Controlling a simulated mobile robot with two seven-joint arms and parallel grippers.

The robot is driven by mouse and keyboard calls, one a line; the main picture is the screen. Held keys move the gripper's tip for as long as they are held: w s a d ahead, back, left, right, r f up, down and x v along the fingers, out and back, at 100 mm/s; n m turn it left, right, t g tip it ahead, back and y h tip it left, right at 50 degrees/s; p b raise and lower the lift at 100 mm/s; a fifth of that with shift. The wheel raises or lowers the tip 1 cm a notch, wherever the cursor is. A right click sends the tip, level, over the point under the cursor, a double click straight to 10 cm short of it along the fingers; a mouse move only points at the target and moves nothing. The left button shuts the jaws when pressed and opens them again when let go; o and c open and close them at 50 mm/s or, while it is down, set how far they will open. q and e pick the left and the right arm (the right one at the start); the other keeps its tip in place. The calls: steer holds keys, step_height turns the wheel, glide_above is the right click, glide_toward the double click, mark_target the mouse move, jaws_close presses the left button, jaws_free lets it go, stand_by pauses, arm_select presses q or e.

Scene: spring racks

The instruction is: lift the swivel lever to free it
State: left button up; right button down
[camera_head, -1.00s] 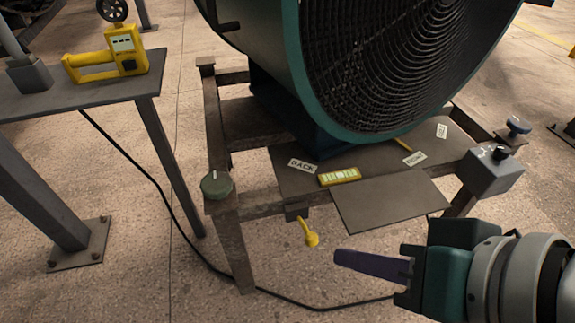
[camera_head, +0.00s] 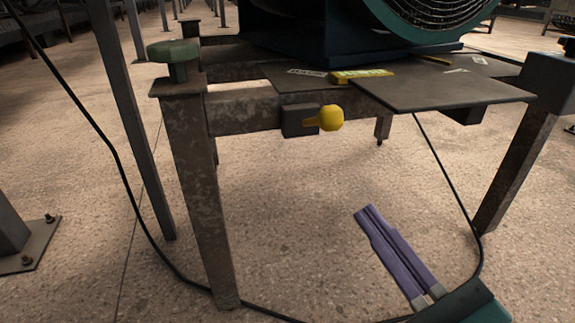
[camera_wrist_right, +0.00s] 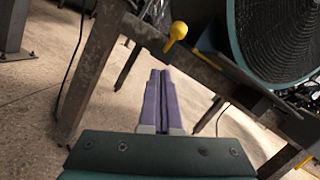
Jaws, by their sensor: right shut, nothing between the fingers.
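The swivel lever is a short yellow lever with a rounded knob (camera_head: 331,118), mounted on a dark block (camera_head: 297,121) on the front rail of the rusty stand. In the head view it points toward me and slightly right. It also shows in the right wrist view as a yellow knob (camera_wrist_right: 178,31), above and just right of the fingertips. My right gripper (camera_head: 363,212) has purple fingers, closed together and empty, below and right of the lever, apart from it. The same fingers show in the wrist view (camera_wrist_right: 160,75). My left gripper is not in view.
The rusty stand (camera_head: 190,165) carries a large teal-rimmed fan (camera_head: 400,22). A dark plate (camera_head: 445,85) juts out at the right, above my gripper. A green knob (camera_head: 175,55) tops the left post. A black cable (camera_head: 115,150) runs along the floor. Space below the rail is open.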

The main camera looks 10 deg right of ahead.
mark_target(320, 121)
arm_select(q)
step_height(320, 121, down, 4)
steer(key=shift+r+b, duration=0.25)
steer(key=shift+b, duration=0.55)
arm_select(e)
steer(key=w+r+m+t+h, duration=0.1)
steer(key=w+r, duration=0.3)
steer(key=w, duration=0.5)
steer(key=shift+m, duration=0.8)
steer(key=shift+a, duration=0.1)
arm_select(q)
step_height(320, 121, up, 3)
steer(key=p, duration=0.2)
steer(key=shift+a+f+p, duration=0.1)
steer(key=shift+p, duration=0.3)
arm_select(e)
steer(key=shift+w+a+r+g, duration=0.1)
steer(key=shift+r+g, duration=0.2)
steer(key=shift+r, duration=0.45)
